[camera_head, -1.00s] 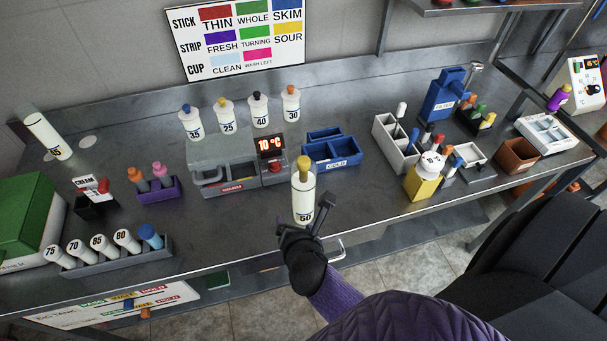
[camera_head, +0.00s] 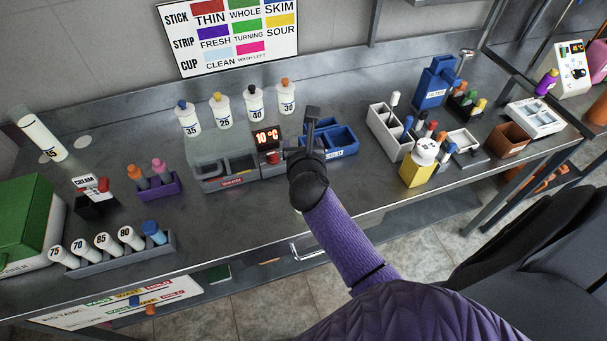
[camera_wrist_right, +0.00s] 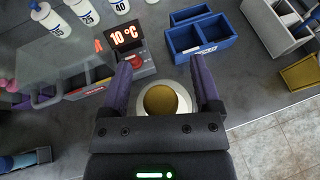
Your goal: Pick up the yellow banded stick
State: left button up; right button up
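I cannot make out for sure a stick with a yellow band. A small yellow-topped piece (camera_head: 481,104) stands in a dark rack at the right, beside green and red ones; no band can be made out. My right gripper (camera_head: 303,140) is over the front middle of the bench and hides the bottle marked 50 in the head view. In the right wrist view, its spread fingers (camera_wrist_right: 163,78) straddle that bottle's round yellow cap (camera_wrist_right: 160,101), with a gap visible on both sides. My left gripper is not in view.
A grey unit (camera_head: 225,172) with a 10 °C display and a blue caddy (camera_head: 340,140) lie just beyond the gripper. Several white bottles (camera_head: 222,110) stand behind. A white holder (camera_head: 388,135) with sticks and a yellow block (camera_head: 417,174) are to the right.

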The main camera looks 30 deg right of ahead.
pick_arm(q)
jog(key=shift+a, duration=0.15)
pick_arm(e)
grip_shut()
